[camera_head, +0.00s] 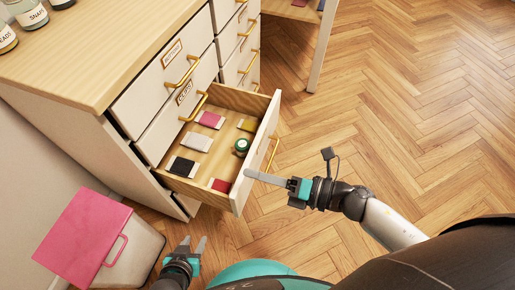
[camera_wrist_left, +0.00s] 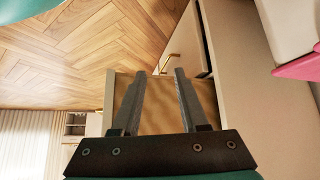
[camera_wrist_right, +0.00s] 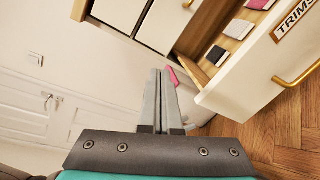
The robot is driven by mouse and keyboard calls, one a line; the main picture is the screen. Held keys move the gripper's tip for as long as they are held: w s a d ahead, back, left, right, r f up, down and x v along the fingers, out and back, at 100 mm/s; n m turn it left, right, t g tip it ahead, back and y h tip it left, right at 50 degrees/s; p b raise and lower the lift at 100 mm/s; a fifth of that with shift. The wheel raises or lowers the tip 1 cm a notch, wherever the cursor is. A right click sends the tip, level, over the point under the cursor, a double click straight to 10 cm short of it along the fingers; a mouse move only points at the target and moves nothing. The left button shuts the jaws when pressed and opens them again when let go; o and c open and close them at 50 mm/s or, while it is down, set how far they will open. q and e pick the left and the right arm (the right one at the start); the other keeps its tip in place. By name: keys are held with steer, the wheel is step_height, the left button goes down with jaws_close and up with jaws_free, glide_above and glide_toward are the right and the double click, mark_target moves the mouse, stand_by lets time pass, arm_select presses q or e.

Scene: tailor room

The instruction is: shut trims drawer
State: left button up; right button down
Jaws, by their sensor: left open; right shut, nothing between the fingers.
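The trims drawer (camera_head: 249,158) is pulled out of the white cabinet, with its contents showing. In the right wrist view its front bears a "TRIMS" label (camera_wrist_right: 297,18) and a brass handle (camera_wrist_right: 298,75). My right gripper (camera_head: 250,174) is shut and empty, its fingertips close to the near end of the drawer front; whether they touch it I cannot tell. My left gripper (camera_head: 194,241) is open and empty, in front of the cabinet's near side and below the drawer in the picture. In the left wrist view its fingers (camera_wrist_left: 165,74) overlap the drawer's wooden side (camera_wrist_left: 122,95).
A bin with a pink lid (camera_head: 84,236) stands left of my left gripper. Labelled jars (camera_head: 28,13) stand on the cabinet top (camera_head: 98,55). The wooden floor (camera_head: 420,120) at right is clear.

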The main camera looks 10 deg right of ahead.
arm_select(q)
steer(key=s+a+f+g+y+p, duration=0.2)
steer(key=s+a+f+g+p, duration=0.25)
steer(key=s+a, duration=0.4)
arm_select(e)
steer(key=w+d+f+n+g+h, duration=0.1)
steer(key=w+d+n+g+h, duration=0.15)
steer(key=d+n, duration=0.45)
steer(key=w+d+f+n+g+h, duration=0.1)
steer(key=d+f+n+g+h, duration=0.15)
steer(key=d+n, duration=0.35)
arm_select(q)
steer(key=w+d+r+b, duration=0.4)
steer(key=r, duration=0.4)
steer(key=shift+w+r+n, duration=0.15)
steer(key=shift+w+n, duration=0.25)
arm_select(e)
glide_toward(252, 160)
steer(key=shift+t+h, duration=0.4)
steer(key=shift+s+x, duration=0.15)
steer(key=shift+x, duration=1.45)
steer(key=shift+s+x, duration=0.1)
steer(key=shift+x, duration=1.45)
steer(key=shift+f, duration=0.15)
